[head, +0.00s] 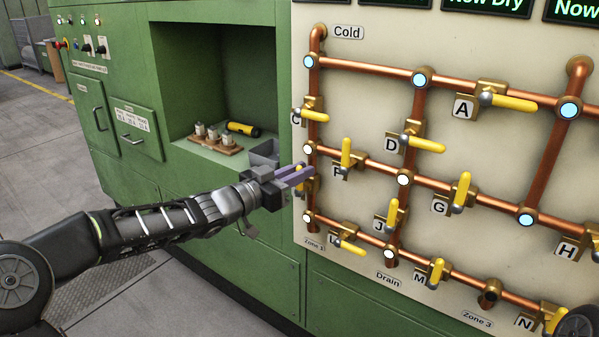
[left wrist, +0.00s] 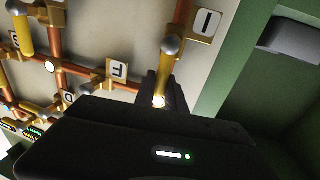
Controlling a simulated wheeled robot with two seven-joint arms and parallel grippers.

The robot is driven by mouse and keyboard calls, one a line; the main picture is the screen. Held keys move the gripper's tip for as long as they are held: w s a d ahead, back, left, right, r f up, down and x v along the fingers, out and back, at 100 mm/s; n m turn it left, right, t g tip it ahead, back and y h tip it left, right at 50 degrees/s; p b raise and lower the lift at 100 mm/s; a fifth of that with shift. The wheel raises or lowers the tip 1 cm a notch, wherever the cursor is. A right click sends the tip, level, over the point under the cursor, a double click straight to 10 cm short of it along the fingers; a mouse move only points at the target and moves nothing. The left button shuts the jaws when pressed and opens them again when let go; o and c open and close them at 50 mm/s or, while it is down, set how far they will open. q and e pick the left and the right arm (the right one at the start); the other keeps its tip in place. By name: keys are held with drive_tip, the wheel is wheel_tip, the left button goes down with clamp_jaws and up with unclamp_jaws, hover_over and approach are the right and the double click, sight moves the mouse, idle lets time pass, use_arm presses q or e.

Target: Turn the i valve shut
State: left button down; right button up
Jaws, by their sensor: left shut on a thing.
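The i valve sits on the short upright copper pipe at the panel's left edge. Its yellow handle (head: 298,184) is mostly hidden behind my left gripper (head: 304,176) in the head view. In the left wrist view the yellow handle (left wrist: 168,68) runs from its grey pivot into the gap between the dark fingers of my left gripper (left wrist: 161,92), roughly in line with the pipe. The I label (left wrist: 206,22) shows beside the pivot. My left gripper is shut on this handle. My right gripper is not in view.
Other yellow valve handles are close by: F (head: 346,153) to the right, C (head: 313,114) above and L (head: 350,247) below. A green cabinet recess (head: 225,75) left of the panel holds a wooden tray (head: 208,146), a yellow-black cylinder (head: 243,129) and a grey bin (head: 264,152).

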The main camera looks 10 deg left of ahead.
use_arm(q)
drive_tip(key=shift+d, duration=0.15)
idle(0.8)
drive_tip(key=m, duration=0.2)
drive_tip(key=d+m+b, duration=0.1)
drive_tip(key=m, duration=0.1)
drive_tip(key=s+d+f+m+y, duration=0.1)
drive_tip(key=shift+d+m+g, duration=0.25)
drive_tip(key=shift+m+g, duration=0.05)
drive_tip(key=shift+m, duration=0.1)
drive_tip(key=shift+s+d+f+m+y+b, duration=0.15)
drive_tip(key=shift+d+f+m+y+b, duration=0.4)
drive_tip(key=shift+m+b, duration=1.25)
drive_tip(key=shift+s+d+f+m+y+b, duration=0.2)
drive_tip(key=shift+f+m+y+b, duration=0.3)
drive_tip(key=shift+f+m+b, duration=0.95)
drive_tip(key=shift+s+d+f+m+y+b, duration=0.15)
drive_tip(key=shift+d+f+m+y+b, duration=0.3)
drive_tip(key=shift+m+b, duration=1.75)
drive_tip(key=shift+a+r+n+b, duration=0.1)
drive_tip(key=shift+r+n+b, duration=0.05)
drive_tip(key=shift+n+b, duration=0.3)
